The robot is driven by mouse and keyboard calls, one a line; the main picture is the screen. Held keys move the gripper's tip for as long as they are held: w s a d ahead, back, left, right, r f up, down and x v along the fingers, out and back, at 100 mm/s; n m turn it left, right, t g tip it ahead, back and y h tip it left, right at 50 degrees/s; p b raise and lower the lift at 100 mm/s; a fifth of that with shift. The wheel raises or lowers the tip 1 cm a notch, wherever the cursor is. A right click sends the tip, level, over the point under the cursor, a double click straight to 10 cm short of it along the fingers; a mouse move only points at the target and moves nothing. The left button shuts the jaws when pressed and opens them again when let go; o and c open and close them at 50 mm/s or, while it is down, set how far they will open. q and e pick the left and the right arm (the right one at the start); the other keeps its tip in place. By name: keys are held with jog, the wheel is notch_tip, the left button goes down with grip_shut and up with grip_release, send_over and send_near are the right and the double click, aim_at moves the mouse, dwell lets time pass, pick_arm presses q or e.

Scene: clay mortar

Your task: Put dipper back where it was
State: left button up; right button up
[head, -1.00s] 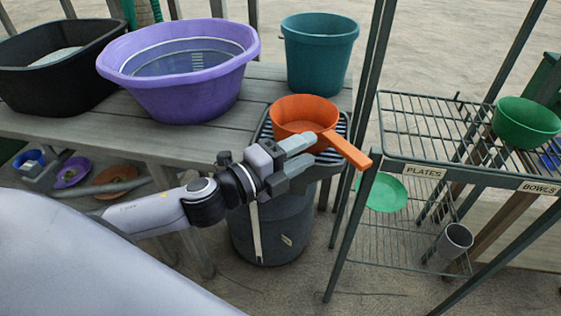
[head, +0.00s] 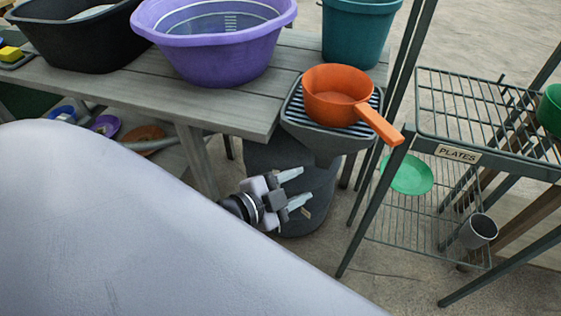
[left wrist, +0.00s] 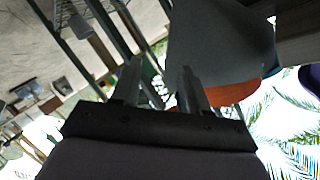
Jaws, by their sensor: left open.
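The orange dipper (head: 335,95) sits upright on a striped drain rack (head: 291,108) at the right end of the wooden table. Its handle points down and right, over the rack's edge toward the plate shelf. My left gripper (head: 300,188) is open and empty, below and in front of the rack, apart from the dipper. In the left wrist view, the open fingers (left wrist: 158,82) show with nothing between them, and part of an orange thing, likely the dipper (left wrist: 235,92), shows beyond the right finger. My right gripper is not in view.
A purple basin (head: 215,60), a black tub (head: 80,45) and a teal bucket (head: 358,35) stand on the table (head: 180,95). A dark bin (head: 265,150) stands below the rack. A metal shelf (head: 480,125) at right holds a green plate (head: 407,174) and a grey cup (head: 478,230).

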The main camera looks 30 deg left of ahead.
pick_arm(q)
jog(key=s+d+f+n+g+y, duration=0.1)
jog(key=s+d+f+n+g, duration=0.1)
jog(key=s+f+n, duration=0.6)
notch_tip(320, 180, down, 3)
jog(key=shift+s+f+n+g, duration=0.2)
jog(key=shift+s+n+g, duration=0.1)
jog(key=shift+n+g, duration=0.45)
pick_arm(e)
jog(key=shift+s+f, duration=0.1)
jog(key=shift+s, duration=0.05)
pick_arm(q)
notch_tip(320, 180, up, 16)
jog(key=s+a+y+p, duration=0.1)
jog(key=a+p, duration=0.1)
jog(key=p, duration=1.7)
jog(key=shift+a+f, duration=0.2)
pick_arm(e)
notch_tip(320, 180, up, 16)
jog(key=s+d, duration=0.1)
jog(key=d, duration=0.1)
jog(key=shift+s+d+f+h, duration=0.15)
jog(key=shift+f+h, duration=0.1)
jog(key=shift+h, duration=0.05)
pick_arm(q)
jog(key=shift+s, duration=0.1)
